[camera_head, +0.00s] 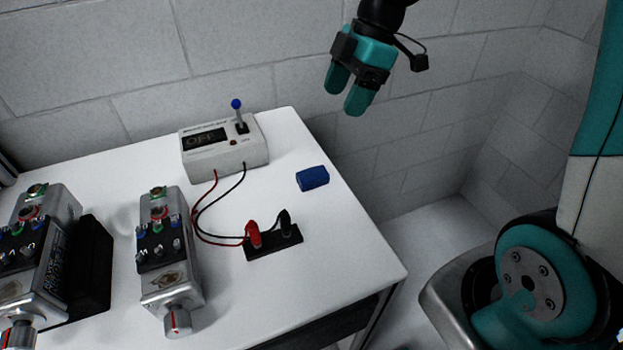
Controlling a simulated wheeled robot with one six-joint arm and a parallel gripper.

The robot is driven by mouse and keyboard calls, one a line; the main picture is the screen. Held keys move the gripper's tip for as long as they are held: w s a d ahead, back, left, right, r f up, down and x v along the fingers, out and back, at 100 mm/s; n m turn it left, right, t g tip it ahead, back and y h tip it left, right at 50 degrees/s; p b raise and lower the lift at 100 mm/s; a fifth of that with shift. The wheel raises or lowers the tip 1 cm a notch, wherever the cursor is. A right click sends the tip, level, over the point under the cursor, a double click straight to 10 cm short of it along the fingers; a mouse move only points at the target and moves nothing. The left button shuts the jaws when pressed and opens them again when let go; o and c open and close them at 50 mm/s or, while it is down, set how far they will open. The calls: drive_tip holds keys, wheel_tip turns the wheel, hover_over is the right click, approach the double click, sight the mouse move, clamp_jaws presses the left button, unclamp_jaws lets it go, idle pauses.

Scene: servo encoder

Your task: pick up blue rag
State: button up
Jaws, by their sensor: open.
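The blue rag (312,179) is a small folded blue block lying on the white table (340,245), near its right edge. My gripper (345,97) is teal and black, with its two fingers pointing down. It is open and empty, in the air above and behind the rag in the picture, apart from it. Nothing hides the rag.
A white box with a blue-knobbed lever (224,148) and an "OFF" display stands left of the rag. Red and black wires run to a black terminal block (272,243) in front of the rag. Metal servo units (168,250) stand further left. Brick walls lie behind.

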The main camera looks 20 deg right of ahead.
drive_tip(key=p, duration=0.1)
hover_over(313, 173)
drive_tip(key=d, duration=0.2)
drive_tip(key=shift+n, duration=0.3)
wheel_tip(313, 173, down, 11)
drive_tip(key=shift+a, duration=0.1)
drive_tip(key=shift+d+p+x, duration=0.15)
drive_tip(key=shift+p+x, duration=0.15)
drive_tip(key=shift+x, duration=1.15)
drive_tip(key=shift+d+p+x, duration=0.15)
drive_tip(key=shift+p+x, duration=0.15)
drive_tip(key=shift+x, duration=1.15)
drive_tip(key=shift+f, duration=0.1)
drive_tip(key=c, duration=1.1)
